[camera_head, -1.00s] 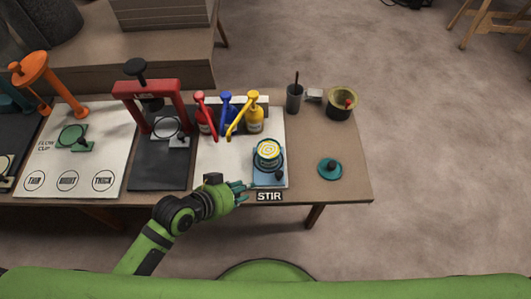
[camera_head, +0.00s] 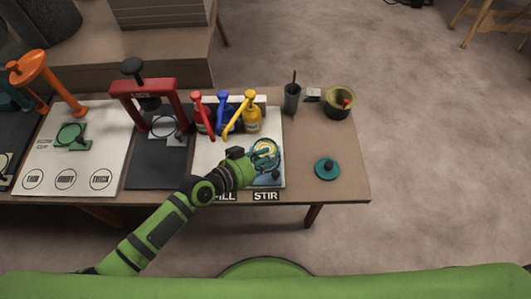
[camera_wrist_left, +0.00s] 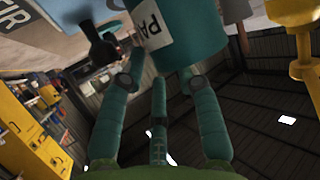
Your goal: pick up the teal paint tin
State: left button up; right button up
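The teal paint tin (camera_head: 268,146) stands open on the blue stir stand (camera_head: 265,181), with yellow and white swirled paint on top. In the left wrist view the tin (camera_wrist_left: 195,30) shows its teal side and part of a white label. My left gripper (camera_head: 257,158) is at the tin's left front side and partly covers it. In the left wrist view its teal fingers (camera_wrist_left: 162,78) are spread apart, reaching toward the tin's sides. I cannot tell whether they touch it. My right gripper is out of view.
Red, blue and yellow pump bottles (camera_head: 252,122) stand just behind the tin. A teal lid with a knob (camera_head: 327,170) lies to the right, near the table edge. A dark cup (camera_head: 291,99) and a round pot (camera_head: 338,106) stand at the back right.

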pick_arm(q)
grip_shut()
jog(key=shift+r, duration=0.1)
